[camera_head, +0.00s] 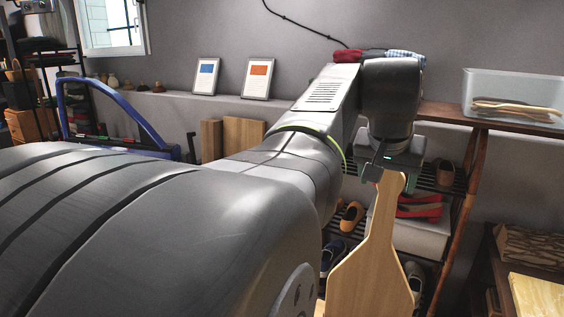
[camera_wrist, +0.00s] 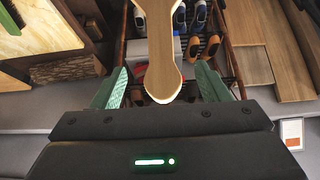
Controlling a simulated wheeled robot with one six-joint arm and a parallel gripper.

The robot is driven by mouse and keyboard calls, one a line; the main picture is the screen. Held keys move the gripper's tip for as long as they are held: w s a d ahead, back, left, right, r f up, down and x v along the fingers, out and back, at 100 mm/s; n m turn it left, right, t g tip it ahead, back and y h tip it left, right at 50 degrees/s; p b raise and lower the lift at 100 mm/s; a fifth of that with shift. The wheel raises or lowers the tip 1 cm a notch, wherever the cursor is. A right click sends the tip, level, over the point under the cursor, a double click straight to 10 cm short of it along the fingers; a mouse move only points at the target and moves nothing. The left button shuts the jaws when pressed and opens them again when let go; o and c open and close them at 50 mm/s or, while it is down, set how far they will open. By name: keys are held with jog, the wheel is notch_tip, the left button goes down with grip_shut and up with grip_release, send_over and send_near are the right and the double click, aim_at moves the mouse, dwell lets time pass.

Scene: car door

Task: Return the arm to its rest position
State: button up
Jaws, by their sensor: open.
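My arm reaches away from me across the head view. My gripper (camera_head: 391,174) is at its end, to the right of the middle, pointing down. In the wrist view its two green fingers (camera_wrist: 162,76) stand wide apart. A pale wooden board with a narrow neck (camera_head: 372,262) rises below my gripper, its top end close under the fingers. In the wrist view the rounded end of the board (camera_wrist: 163,82) shows between the fingers, apart from both. I cannot tell how far beyond the fingertips it is.
A shoe rack (camera_head: 343,240) stands behind the board, with shoes on it. A shelf (camera_head: 445,113) with a clear bin (camera_head: 508,98) is at right. A blue car door frame (camera_head: 140,116) is at left. Two framed pictures (camera_head: 205,77) stand on the wall ledge.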

aim_at(391, 177)
jog(key=b+x, duration=0.1)
jog(key=x, duration=1.2)
jog(key=shift+w+f, duration=0.1)
jog(key=shift+f, duration=0.1)
jog(key=shift+r, duration=0.2)
jog(key=p+v, duration=0.1)
jog(key=v, duration=1.2)
jog(key=b+x, duration=0.1)
jog(key=x, duration=1.3)
jog(key=r+p, duration=0.3)
jog(key=r, duration=0.2)
jog(key=r+p, duration=0.4)
jog(key=r, duration=0.2)
jog(key=shift+s+r, duration=0.25)
